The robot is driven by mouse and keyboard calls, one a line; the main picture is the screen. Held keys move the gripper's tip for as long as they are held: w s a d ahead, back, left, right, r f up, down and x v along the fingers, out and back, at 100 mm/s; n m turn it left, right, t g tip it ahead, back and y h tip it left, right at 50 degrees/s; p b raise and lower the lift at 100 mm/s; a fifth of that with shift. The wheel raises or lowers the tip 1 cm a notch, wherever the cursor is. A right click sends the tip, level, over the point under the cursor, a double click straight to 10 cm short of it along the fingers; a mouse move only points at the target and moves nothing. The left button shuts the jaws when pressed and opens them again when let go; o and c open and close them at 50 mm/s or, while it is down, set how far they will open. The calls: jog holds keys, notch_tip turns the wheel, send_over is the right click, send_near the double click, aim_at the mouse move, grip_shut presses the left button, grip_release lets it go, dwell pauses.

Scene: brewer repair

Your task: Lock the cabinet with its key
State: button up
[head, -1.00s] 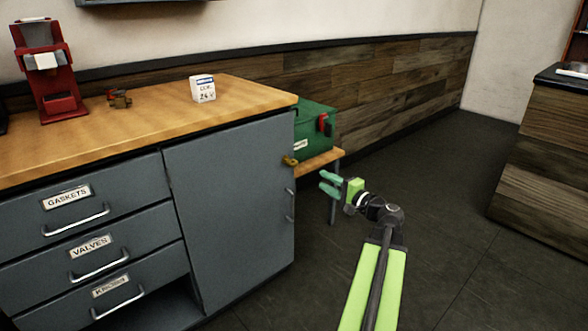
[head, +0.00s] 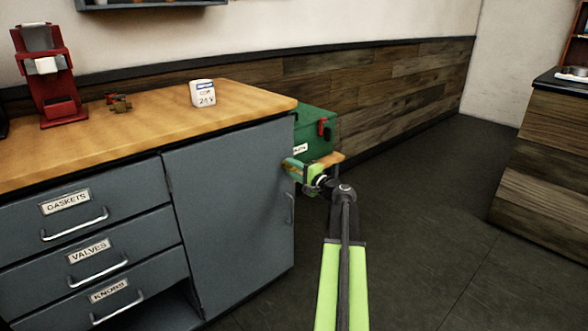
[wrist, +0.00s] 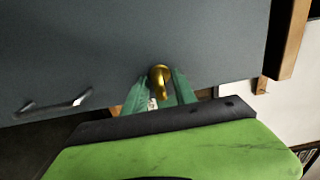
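The grey cabinet door (head: 230,215) looks shut. In the wrist view a brass key (wrist: 161,77) sticks out from the face of the cabinet (wrist: 80,45). My gripper (head: 291,168) is at the upper right of the door. In the wrist view its two teal fingers (wrist: 160,84) stand on either side of the key, with a gap visible on each side. The gripper is open around the key and does not appear to grip it. In the head view the fingers hide most of the key. The lock itself is hidden behind the key.
The door has a metal handle (head: 290,208) below the key. Drawers labelled gaskets (head: 66,202), valves and knobs are at left. A green box (head: 315,135) sits on a low wooden stand (head: 333,158) behind my gripper. The floor (head: 420,220) at right is clear.

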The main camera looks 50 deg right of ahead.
grip_shut()
